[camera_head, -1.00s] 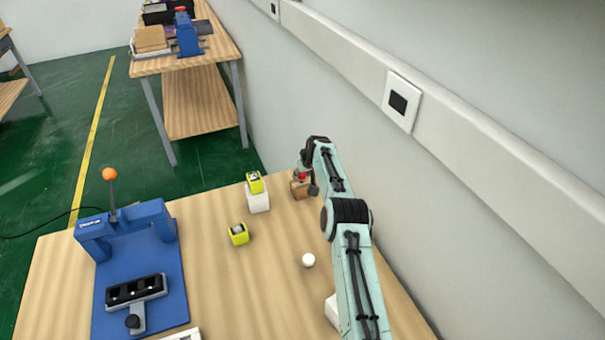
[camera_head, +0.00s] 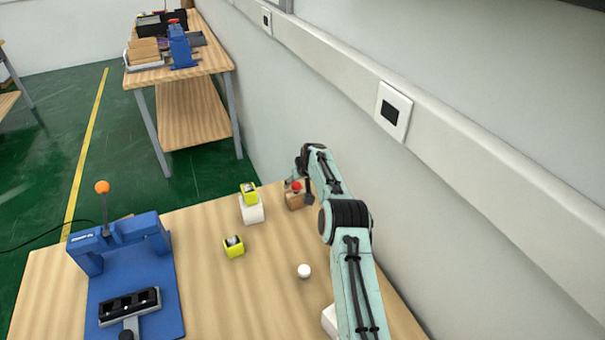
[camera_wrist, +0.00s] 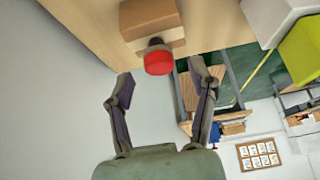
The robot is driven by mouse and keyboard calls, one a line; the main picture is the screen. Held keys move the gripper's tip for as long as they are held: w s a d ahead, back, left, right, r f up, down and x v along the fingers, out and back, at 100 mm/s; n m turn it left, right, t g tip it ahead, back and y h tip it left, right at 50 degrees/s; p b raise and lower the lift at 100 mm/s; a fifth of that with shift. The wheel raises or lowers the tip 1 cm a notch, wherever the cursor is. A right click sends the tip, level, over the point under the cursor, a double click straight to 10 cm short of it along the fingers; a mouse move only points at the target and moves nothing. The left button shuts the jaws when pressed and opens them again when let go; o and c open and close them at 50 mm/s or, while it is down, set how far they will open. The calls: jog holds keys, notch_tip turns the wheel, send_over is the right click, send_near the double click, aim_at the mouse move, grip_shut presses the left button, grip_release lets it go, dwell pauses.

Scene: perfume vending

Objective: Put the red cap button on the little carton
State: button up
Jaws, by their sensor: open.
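The red cap button (camera_head: 296,186) sits on top of the little brown carton (camera_head: 294,202) near the table's far right edge. In the wrist view the red cap (camera_wrist: 158,61) shows with a dark part between it and the brown carton (camera_wrist: 148,16). My gripper (camera_wrist: 161,76) is open, its two fingers spread wide, with the cap just past the gap between the fingertips. No finger visibly touches the cap. In the head view my gripper (camera_head: 291,183) is beside the cap and partly hidden by my wrist.
A yellow-green block on a white box (camera_head: 252,213) stands left of the carton. Another yellow-green block (camera_head: 233,252) and a white ball (camera_head: 304,271) lie nearer. A blue press (camera_head: 150,270) stands at left. The wall (camera_head: 330,130) runs close along the right.

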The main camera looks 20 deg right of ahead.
jog(key=v, duration=1)
jog(key=s+a+r+n+g, duration=0.1)
jog(key=s+a+r+g, duration=0.1)
jog(key=s+a+r, duration=0.45)
jog(key=s+a+r+g, duration=0.1)
jog(key=s+a+r, duration=0.3)
jog(key=s+a, duration=0.55)
jog(key=s+a+f+g, duration=0.1)
jog(key=s, duration=1.3)
jog(key=s+a+f+g, duration=0.1)
jog(key=s+g, duration=0.1)
jog(key=s, duration=1.2)
jog(key=shift+s+a+y, duration=0.15)
jog(key=shift+a+y, duration=0.15)
jog(key=shift+y, duration=0.1)
